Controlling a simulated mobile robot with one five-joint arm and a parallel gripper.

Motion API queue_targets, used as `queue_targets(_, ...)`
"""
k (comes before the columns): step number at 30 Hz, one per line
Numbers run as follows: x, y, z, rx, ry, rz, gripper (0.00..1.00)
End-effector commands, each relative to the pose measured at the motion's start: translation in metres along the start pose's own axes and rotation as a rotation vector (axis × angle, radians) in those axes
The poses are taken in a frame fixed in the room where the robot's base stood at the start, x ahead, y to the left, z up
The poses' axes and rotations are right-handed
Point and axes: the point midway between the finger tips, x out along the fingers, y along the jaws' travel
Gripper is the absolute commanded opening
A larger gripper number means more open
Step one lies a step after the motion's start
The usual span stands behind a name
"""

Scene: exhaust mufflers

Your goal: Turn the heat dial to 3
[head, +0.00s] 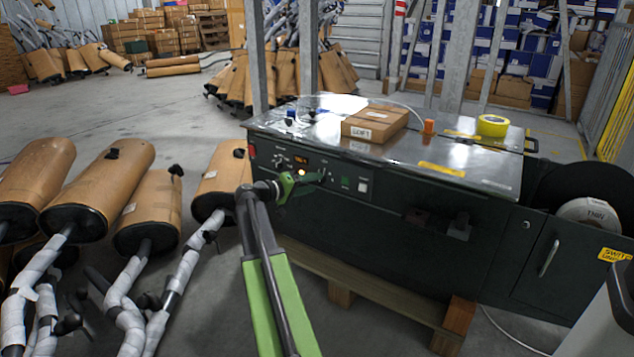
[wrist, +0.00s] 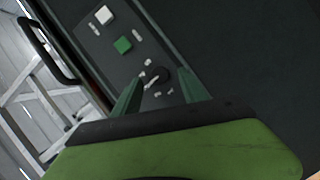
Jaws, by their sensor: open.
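A dark dial (wrist: 160,76) with a pale pointer line shows in the wrist view, between the two green fingers of my gripper (wrist: 161,84). The fingers are open, with a gap on both sides of the dial; I cannot tell whether they touch it. In the head view my gripper (head: 312,180) is at the machine's front panel, over the knob (head: 322,174) beside the green button (head: 344,183), partly hiding it. Another black knob (head: 280,161) sits further left on the panel. Labels and scale numbers are too small to read, so I cannot tell which is the heat dial or its setting.
The panel also has a lit orange lamp (head: 301,172), a red display (head: 300,161) and a white button (head: 363,187). A cardboard box (head: 375,122) and yellow tape (head: 492,126) lie on the machine's top. Wrapped mufflers (head: 105,185) stand on the floor at left.

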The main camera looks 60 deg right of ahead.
Motion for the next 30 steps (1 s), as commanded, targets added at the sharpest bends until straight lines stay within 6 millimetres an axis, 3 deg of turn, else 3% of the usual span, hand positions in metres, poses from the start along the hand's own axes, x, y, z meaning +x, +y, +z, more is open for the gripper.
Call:
queue_targets(9, -0.092, 0.003, -0.001, 0.000, 0.004, -0.002, 0.50)
queue_targets(15, -0.135, 0.002, -0.001, -0.001, 0.003, -0.001, 0.50)
queue_targets(21, -0.152, 0.001, 0.000, 0.000, 0.002, 0.000, 0.50)
queue_targets(30, -0.153, 0.000, 0.000, 0.000, 0.001, 0.000, 0.50)
